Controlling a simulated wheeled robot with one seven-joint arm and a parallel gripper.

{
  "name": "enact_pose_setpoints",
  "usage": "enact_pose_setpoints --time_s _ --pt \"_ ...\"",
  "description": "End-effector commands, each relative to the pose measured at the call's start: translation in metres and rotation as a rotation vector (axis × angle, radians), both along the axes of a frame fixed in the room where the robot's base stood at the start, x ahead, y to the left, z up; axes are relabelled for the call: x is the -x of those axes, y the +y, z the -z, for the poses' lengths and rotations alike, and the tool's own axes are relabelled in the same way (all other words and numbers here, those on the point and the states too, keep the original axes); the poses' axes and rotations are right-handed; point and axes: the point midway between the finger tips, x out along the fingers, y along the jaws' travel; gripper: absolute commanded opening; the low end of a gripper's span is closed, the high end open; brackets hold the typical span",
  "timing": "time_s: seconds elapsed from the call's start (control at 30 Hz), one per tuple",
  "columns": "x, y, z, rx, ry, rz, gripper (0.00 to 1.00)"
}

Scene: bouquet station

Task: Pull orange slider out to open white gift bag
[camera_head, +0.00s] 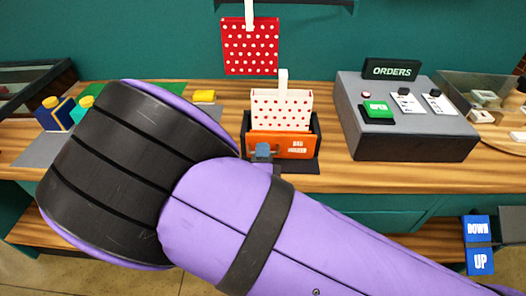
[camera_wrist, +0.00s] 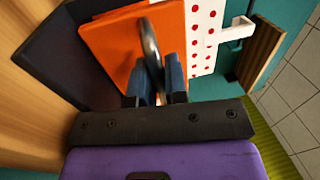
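The orange slider (camera_head: 255,137) marked "BAG HOLDER" is the front of a black holder (camera_head: 317,140) on the counter. The white gift bag (camera_head: 281,108) with red dots stands upright behind it. In the wrist view the orange slider (camera_wrist: 112,45) has a dark curved handle (camera_wrist: 150,45), and the dotted bag (camera_wrist: 205,30) is to its right. My gripper (camera_head: 263,152) is in front of the slider, at its left part. In the wrist view the blue fingers of my gripper (camera_wrist: 157,82) are close on both sides of the handle and look shut on it.
My purple arm covers much of the counter's left and front. A grey console (camera_head: 415,140) with a green OPEN button (camera_head: 377,109) stands to the right. A red dotted bag (camera_head: 250,47) hangs above. Blue DOWN and UP buttons (camera_head: 479,246) are at lower right.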

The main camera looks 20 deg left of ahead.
Motion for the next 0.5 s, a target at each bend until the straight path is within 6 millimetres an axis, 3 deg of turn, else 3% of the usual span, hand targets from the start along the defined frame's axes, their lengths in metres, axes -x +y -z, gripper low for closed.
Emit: enact_pose_setpoints --time_s 0.27,0.5 --pt "0.001 0.0 0.0 0.0 0.0 0.0 0.0" --pt "0.033 -0.007 0.001 0.001 0.003 -0.001 0.0"
